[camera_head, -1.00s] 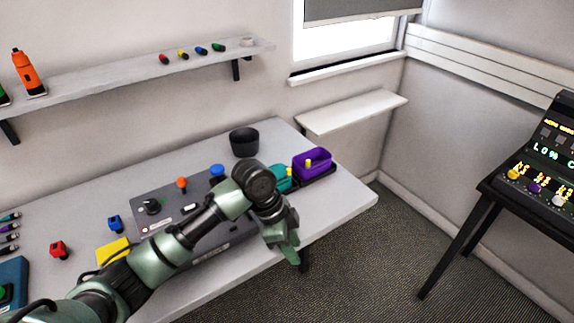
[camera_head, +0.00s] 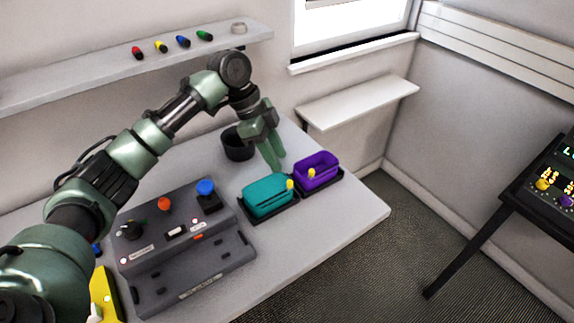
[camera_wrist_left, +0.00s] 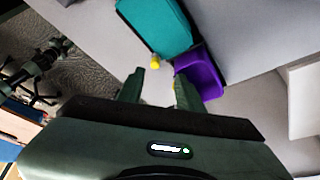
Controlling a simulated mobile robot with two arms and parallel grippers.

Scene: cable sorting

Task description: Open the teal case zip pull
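The teal case (camera_head: 267,195) sits in a dark tray on the table, left of the purple case. Its yellow zip pull (camera_head: 290,184) is at the case's right end. In the wrist view the teal case (camera_wrist_left: 155,25) is at the top, with its yellow pull (camera_wrist_left: 155,60) just beyond my fingertips. My left gripper (camera_head: 273,160) is above and behind the teal case, fingers pointing down, apart from the pull. In the wrist view its two fingers (camera_wrist_left: 161,80) stand apart with nothing held between them. My right gripper is not in view.
The purple case (camera_head: 317,170) with its own yellow pull (camera_head: 311,174) stands close on the right. A grey control panel (camera_head: 183,245) is to the left, and a black cup (camera_head: 238,145) is behind. The table's front right corner (camera_head: 350,225) is clear.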

